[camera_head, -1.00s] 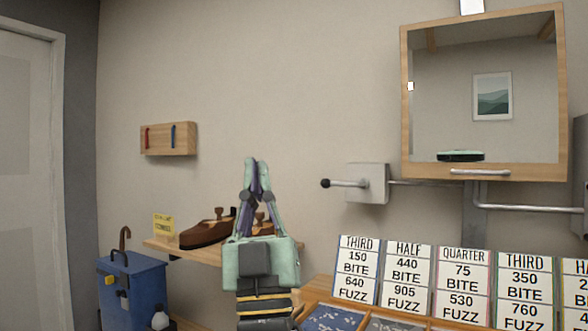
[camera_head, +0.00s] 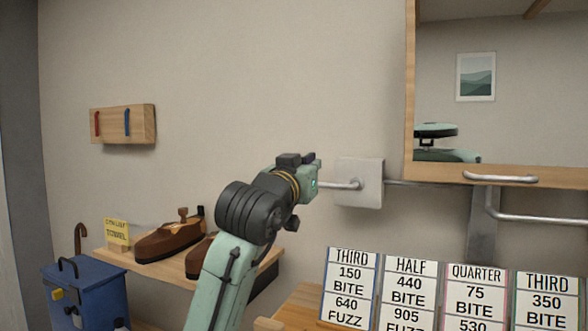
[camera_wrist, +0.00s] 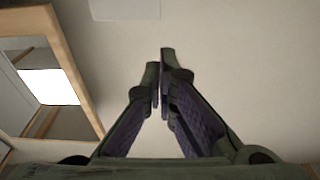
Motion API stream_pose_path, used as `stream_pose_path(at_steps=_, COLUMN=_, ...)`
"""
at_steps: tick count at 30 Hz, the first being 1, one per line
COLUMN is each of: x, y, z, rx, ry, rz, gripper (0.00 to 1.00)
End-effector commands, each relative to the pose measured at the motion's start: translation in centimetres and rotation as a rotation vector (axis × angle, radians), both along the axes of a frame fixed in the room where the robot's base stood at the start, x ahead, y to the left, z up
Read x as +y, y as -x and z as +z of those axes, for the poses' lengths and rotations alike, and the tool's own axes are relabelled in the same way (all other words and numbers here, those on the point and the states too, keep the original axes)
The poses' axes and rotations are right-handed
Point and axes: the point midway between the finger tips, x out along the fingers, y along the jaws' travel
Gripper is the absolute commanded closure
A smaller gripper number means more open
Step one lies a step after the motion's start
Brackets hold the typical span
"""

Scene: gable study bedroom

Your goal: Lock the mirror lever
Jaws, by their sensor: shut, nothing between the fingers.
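The mirror lever (camera_head: 340,184) is a silver rod reaching left from a pale square wall plate (camera_head: 368,183). Its dark knob end is hidden behind my gripper (camera_head: 312,180), which overlaps the lever's left end in the head view. I cannot tell whether they touch. In the wrist view my gripper (camera_wrist: 165,62) has its fingers together, with nothing between them and pale wall beyond. The wood-framed mirror (camera_head: 410,90) hangs right of the lever and shows at left in the wrist view (camera_wrist: 76,60). The lever is not discernible in the wrist view.
A metal rail (camera_head: 535,219) and a mirror handle (camera_head: 500,178) are at right. Price cards (camera_head: 350,285) stand below the lever. The wall above the lever is clear.

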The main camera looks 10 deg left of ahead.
Motion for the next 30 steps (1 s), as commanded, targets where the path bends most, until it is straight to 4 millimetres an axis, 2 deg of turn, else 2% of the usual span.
stream_pose_path(at_steps=3, x=-0.5, y=-0.2, z=-0.3, rx=0.02, ry=-0.007, rz=-0.008, gripper=1.0)
stream_pose_path(at_steps=12, x=-0.5, y=-0.3, z=-0.2, rx=0.02, ry=-0.007, rz=-0.008, gripper=1.0)
stream_pose_path(at_steps=16, x=-0.7, y=-0.9, z=0.0, rx=0.02, ry=-0.007, rz=-0.008, gripper=1.0)
stream_pose_path(at_steps=20, x=-1.3, y=-2.7, z=0.4, rx=0.02, ry=-0.006, rz=-0.007, gripper=1.0)
stream_pose_path(at_steps=30, x=-3.5, y=-9.5, z=1.5, rx=0.021, ry=-0.007, rz=-0.007, gripper=1.0)
